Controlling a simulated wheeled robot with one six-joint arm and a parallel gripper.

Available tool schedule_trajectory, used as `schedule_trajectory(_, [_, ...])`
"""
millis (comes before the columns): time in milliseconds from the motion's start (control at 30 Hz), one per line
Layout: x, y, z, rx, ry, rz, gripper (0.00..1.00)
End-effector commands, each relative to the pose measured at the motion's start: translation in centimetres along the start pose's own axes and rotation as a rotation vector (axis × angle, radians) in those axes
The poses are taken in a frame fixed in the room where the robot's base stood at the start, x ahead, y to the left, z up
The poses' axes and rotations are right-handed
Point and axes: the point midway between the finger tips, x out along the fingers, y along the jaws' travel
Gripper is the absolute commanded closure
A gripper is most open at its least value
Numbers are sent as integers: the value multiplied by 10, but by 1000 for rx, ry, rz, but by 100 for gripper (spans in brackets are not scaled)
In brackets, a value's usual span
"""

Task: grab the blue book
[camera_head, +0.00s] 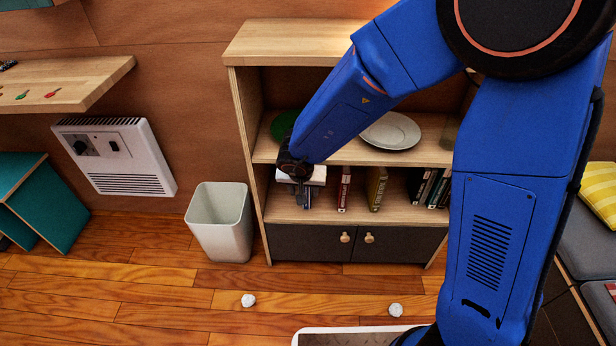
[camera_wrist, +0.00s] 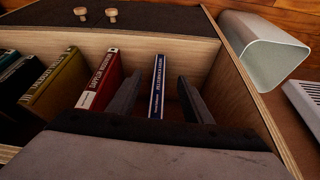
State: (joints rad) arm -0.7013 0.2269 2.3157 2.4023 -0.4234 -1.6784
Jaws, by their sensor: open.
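The blue book (camera_wrist: 157,86) stands upright on the lower shelf, its spine facing the wrist camera. My gripper (camera_wrist: 160,82) is open, with one finger on each side of the blue book in the wrist view. Gaps show between the book and both fingers. In the head view my gripper (camera_head: 302,196) reaches into the left part of the lower shelf and mostly hides the book there.
A red book (camera_wrist: 102,80) stands close beside one finger, with an olive book (camera_wrist: 56,82) and dark books beyond. The shelf's side wall (camera_wrist: 240,75) is near the other finger. A bin (camera_head: 220,220) stands left of the bookcase. Crumpled white balls (camera_head: 248,300) lie on the floor.

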Motion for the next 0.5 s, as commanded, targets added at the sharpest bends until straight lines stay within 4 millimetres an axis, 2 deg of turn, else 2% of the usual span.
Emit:
schedule_trajectory(100, [19, 1, 0, -1, -2, 3, 55])
schedule_trajectory(500, [75, 1, 0, 0, -1, 2, 55])
